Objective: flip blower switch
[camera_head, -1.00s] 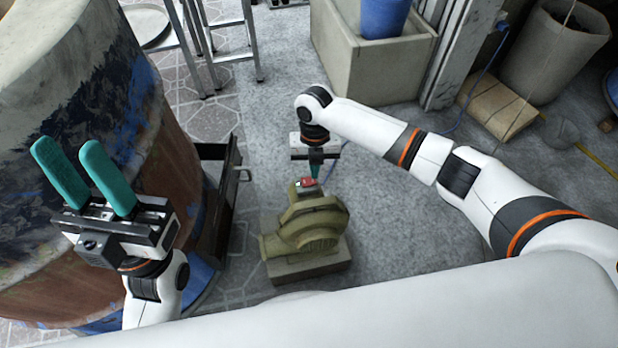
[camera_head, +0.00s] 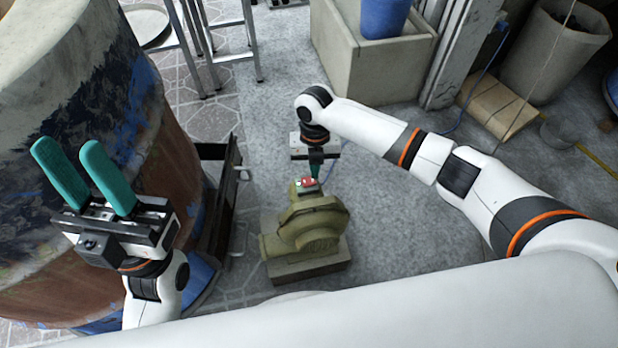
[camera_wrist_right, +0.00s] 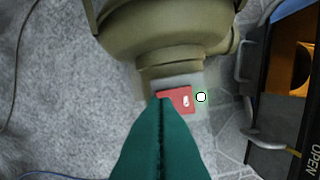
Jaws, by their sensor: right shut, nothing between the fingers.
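The olive-green blower (camera_head: 312,222) stands on its block base on the floor. Its red switch (camera_head: 307,182) is on top, and also shows in the right wrist view (camera_wrist_right: 176,97) as a red rocker with a small white mark. A small white spot with a green glow (camera_wrist_right: 201,97) shows beside it. My right gripper (camera_head: 314,172) is shut and empty, pointing down. In the right wrist view its teal fingertips (camera_wrist_right: 162,99) overlap the switch's left edge; contact cannot be told. My left gripper (camera_head: 72,162) is open and empty, fingers up, at the left.
The large barrel oven (camera_head: 110,130) fills the left, with a dark open metal door (camera_head: 222,205) between it and the blower. A concrete planter (camera_head: 370,60) and a ladder stand behind. The floor right of the blower is clear.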

